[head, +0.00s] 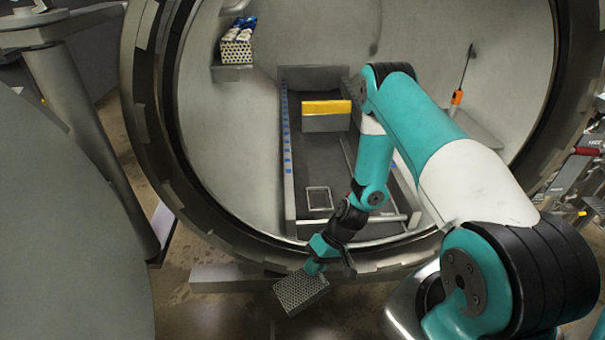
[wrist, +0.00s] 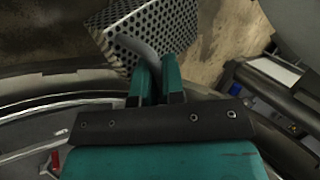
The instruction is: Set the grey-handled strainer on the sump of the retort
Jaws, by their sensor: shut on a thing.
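The strainer (head: 302,292) is a perforated grey metal box. It hangs from my gripper (head: 316,266) in front of the retort's (head: 150,130) lower rim, outside the opening. In the wrist view my gripper (wrist: 160,72) is shut on the strainer's curved grey handle, and the perforated strainer body (wrist: 185,25) is beyond the fingertips. A small square frame (head: 319,208), which looks like the sump, lies on the retort floor near the front. It is empty on top. My arm hides part of the floor to its right.
A yellow-topped block (head: 326,108) stands farther back on the retort floor. A perforated box with blue and white items (head: 236,50) sits on a left shelf. An orange-handled tool (head: 457,98) stands at right. A thin rail (head: 375,219) crosses the front floor.

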